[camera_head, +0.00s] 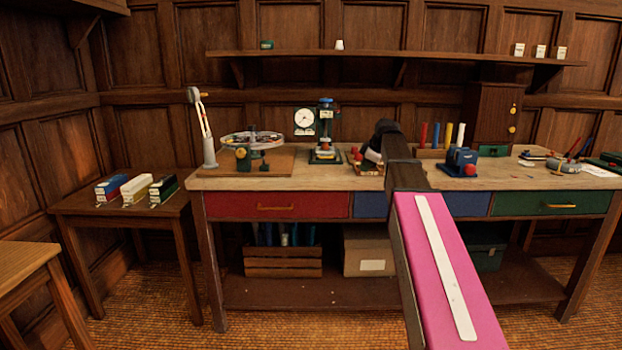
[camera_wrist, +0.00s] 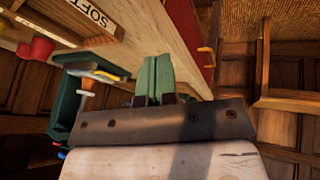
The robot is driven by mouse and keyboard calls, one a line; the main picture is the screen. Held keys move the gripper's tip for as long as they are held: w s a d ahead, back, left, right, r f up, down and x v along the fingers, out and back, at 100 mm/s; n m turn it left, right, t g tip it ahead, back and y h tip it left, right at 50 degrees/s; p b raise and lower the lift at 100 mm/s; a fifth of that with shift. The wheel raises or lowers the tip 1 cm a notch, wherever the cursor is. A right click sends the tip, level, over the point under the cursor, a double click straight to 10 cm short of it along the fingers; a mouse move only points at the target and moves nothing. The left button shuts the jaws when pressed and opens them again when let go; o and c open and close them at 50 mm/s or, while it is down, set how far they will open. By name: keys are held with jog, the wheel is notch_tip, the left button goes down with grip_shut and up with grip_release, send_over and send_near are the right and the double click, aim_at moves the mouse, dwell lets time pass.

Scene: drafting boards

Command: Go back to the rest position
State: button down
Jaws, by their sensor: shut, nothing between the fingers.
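My arm, with a pink link and a dark wrist, reaches from the lower right of the head view up to the workbench (camera_head: 330,182). Its dark end stands in front of the bench's back middle, and the fingers cannot be made out there. In the wrist view my gripper (camera_wrist: 155,72) shows two green fingers side by side, shut with nothing between them, beyond a dark bracket with screws. The wrist view is strongly tilted. The bench top and its red drawer (camera_head: 275,205) are in the head view.
A gauge stand (camera_head: 325,130), a wheel-like device (camera_head: 252,138), a blue block device (camera_head: 461,160) and coloured cylinders (camera_head: 448,135) crowd the bench.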

jog(key=s+a+f+m+g+h, duration=0.1)
jog(key=s+f+m, duration=0.2)
jog(key=s+f, duration=0.35)
jog(key=s+f+m+g, duration=0.1)
jog(key=s+f+m, duration=0.15)
jog(key=f, duration=0.75)
jog(key=s+a+f+m+h, duration=0.1)
jog(key=s+f+m, duration=0.2)
jog(key=s+f, duration=0.35)
jog(key=s+f+m+g+h, duration=0.2)
jog(key=s+f+m, duration=0.4)
jog(key=s+f, duration=0.9)
jog(key=shift+s+d+f+g, duration=0.2)
jog(key=shift+s+g, duration=0.1)
jog(key=shift+s, duration=0.1)
